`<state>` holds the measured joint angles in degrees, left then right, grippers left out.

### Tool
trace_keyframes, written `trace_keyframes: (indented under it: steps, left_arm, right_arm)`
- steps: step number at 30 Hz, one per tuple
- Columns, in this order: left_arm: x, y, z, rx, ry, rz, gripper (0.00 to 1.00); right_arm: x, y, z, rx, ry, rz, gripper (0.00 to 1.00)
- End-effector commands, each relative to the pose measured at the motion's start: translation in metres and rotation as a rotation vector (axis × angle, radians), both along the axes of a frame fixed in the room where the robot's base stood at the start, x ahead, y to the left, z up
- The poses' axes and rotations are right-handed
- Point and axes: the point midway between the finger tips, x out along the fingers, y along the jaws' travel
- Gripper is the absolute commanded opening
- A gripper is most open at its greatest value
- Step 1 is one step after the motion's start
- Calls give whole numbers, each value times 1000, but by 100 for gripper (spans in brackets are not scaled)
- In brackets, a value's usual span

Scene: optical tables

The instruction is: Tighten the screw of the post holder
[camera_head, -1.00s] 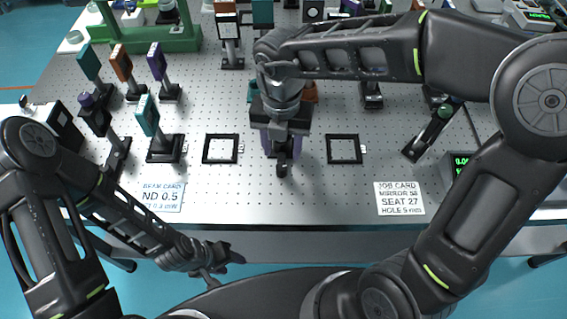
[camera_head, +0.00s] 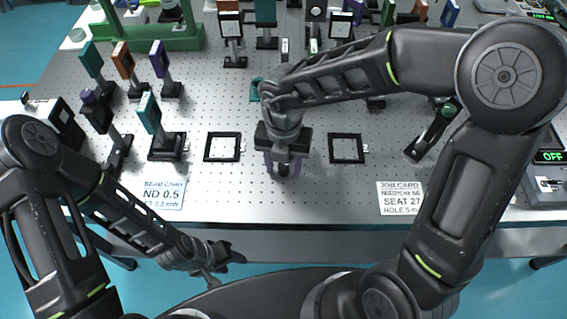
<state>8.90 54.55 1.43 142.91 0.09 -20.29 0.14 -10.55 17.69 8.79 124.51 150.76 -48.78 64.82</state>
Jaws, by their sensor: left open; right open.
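My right gripper (camera_head: 284,141) points down over the middle of the optical table, between two square black frames. Its jaws are open around or just above a small mount there. My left gripper (camera_head: 226,254) is open and empty, in front of the table's front edge.
Square black frames stand left (camera_head: 222,147) and right (camera_head: 346,149) of my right gripper. A teal optic on a post (camera_head: 150,113) and several others stand to the left. Two cards, ND 0.5 (camera_head: 163,194) and a job card (camera_head: 400,197), lie near the front edge.

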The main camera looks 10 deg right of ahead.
Motion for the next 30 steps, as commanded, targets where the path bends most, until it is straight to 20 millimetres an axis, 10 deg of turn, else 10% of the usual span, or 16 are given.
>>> trace_keyframes:
  steps: [18,30]
  left_arm:
    - [0,0,0,0,0,0,46]
    - [-1,1,14,2,4,1,46]
  right_arm:
    - [0,0,0,0,0,0,0]
    - [0,0,5,-1,2,42,0]
